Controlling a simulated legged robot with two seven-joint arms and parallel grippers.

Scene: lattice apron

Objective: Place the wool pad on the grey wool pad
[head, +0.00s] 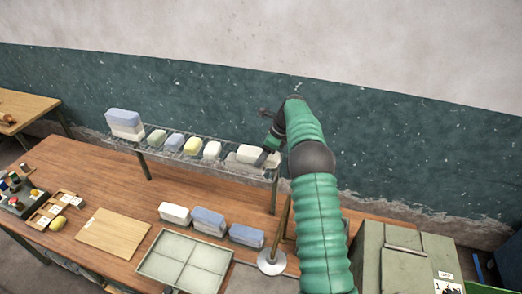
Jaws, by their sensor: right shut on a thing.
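My right gripper (266,153) is at the right end of a raised wire rack, shut on a whitish wool pad (247,153). The fingertips are small and partly hidden by my arm. A paler grey edge shows beside and below this pad, but I cannot tell whether it is a separate grey wool pad or whether the two touch. Several other pads stand in a row on the rack: a white one (212,150), a yellowish one (193,146), a blue-grey one (175,142) and a greenish one (156,137). My left gripper is out of view.
A blue-grey and white stack (125,123) stands at the rack's left end. On the wooden table below are a white block (174,213), two blue-and-white blocks (208,221) (247,235), a divided tray (158,263), a board (113,232) and a post on a round base (272,262).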

